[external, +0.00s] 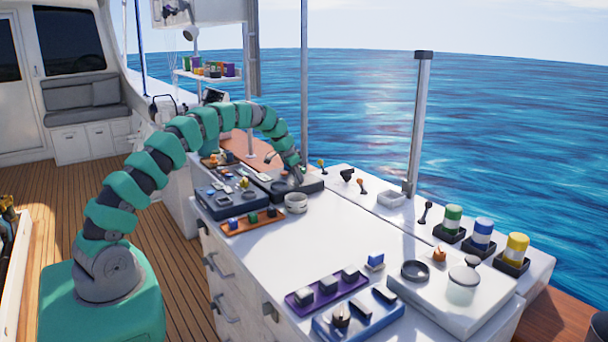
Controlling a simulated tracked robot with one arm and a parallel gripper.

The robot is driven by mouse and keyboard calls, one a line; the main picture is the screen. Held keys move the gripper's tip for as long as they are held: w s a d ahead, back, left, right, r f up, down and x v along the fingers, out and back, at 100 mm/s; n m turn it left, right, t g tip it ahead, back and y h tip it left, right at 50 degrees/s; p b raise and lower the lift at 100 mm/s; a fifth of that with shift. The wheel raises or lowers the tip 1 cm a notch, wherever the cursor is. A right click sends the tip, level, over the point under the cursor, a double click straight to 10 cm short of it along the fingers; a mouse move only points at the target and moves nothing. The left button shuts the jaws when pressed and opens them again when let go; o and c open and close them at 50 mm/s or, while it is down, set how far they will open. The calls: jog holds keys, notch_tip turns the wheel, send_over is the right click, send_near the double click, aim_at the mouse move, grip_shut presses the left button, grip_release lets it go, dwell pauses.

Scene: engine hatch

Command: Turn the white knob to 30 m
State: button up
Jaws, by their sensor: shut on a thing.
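My gripper (293,176) is at the far end of the counter, pointing down at a dark panel (312,185). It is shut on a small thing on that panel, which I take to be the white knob. The jaws and distance hide most of it. Its markings and pointer are too small to read, so I cannot tell its setting.
A blue-grey panel (225,203) and an orange tray (252,224) lie to the left. Several coloured canisters and control panels stand at right. The counter's middle (335,240) is clear.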

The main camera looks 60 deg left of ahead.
jog(key=shift+w+m+h+b, duration=0.1)
jog(key=shift+m+h+b, duration=0.2)
jog(key=shift+m+b, duration=0.15)
jog(key=shift+r, duration=0.1)
jog(key=o, duration=1)
jog(key=v, duration=1.3)
jog(key=shift+r, duration=0.25)
